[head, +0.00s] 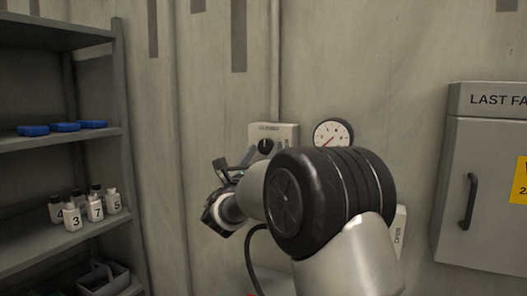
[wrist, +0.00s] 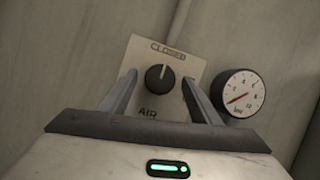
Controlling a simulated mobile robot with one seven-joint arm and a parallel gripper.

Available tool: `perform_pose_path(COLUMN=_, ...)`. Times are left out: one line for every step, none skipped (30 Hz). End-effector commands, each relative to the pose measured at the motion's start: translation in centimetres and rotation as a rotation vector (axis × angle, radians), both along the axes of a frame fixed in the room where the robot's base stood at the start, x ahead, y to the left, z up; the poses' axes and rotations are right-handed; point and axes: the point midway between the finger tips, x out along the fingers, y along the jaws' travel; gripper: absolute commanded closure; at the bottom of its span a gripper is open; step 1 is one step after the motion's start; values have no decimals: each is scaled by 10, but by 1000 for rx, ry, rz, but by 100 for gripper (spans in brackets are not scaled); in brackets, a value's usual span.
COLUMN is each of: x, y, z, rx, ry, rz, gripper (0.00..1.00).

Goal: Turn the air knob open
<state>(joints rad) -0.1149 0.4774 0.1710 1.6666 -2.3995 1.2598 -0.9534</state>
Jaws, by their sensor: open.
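The air knob (wrist: 160,78) is a round black knob with a light pointer mark, on a pale plate (wrist: 140,58) lettered CLOSED above and AIR below. Its mark points up toward CLOSED. In the head view the knob (head: 265,146) shows on the wall plate, just left of my arm. My gripper (wrist: 160,92) is open and empty, with one finger on each side of the knob in the wrist picture. I cannot tell whether the fingertips reach it. In the head view my gripper (head: 222,183) is below and left of the knob, partly hidden by my arm.
A round gauge (wrist: 239,93) with a red needle sits right of the plate; it also shows in the head view (head: 333,134). A shelf (head: 60,140) with blue items and numbered bottles stands left. A grey cabinet (head: 485,180) with a handle hangs right.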

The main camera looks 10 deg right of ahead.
Motion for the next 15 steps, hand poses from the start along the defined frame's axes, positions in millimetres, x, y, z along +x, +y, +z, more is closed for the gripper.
perform_pose_path(x=2, y=-1, z=1, rx=0, ry=0, rz=1, gripper=43)
perform_pose_path(x=2, y=-1, z=1, rx=0, ry=0, rz=1, gripper=43)
perform_pose_path(x=3, y=-1, z=1, rx=0, ry=0, rz=1, gripper=43)
perform_pose_path(x=3, y=-1, z=1, rx=0, ry=0, rz=1, gripper=43)
perform_pose_path(x=3, y=-1, z=1, rx=0, ry=1, rz=2, gripper=43)
perform_pose_path(x=3, y=-1, z=1, rx=0, ry=1, rz=2, gripper=43)
perform_pose_path(x=3, y=-1, z=1, rx=0, ry=1, rz=2, gripper=43)
perform_pose_path(x=3, y=-1, z=1, rx=0, ry=0, rz=1, gripper=43)
perform_pose_path(x=3, y=-1, z=1, rx=0, ry=0, rz=1, gripper=43)
perform_pose_path(x=3, y=-1, z=1, rx=0, ry=0, rz=1, gripper=45)
perform_pose_path(x=3, y=-1, z=1, rx=1, ry=0, rz=1, gripper=50)
perform_pose_path(x=3, y=-1, z=1, rx=1, ry=0, rz=1, gripper=56)
perform_pose_path(x=3, y=-1, z=1, rx=1, ry=0, rz=1, gripper=62)
perform_pose_path(x=3, y=-1, z=1, rx=1, ry=0, rz=1, gripper=67)
perform_pose_path(x=3, y=-1, z=1, rx=1, ry=0, rz=1, gripper=73)
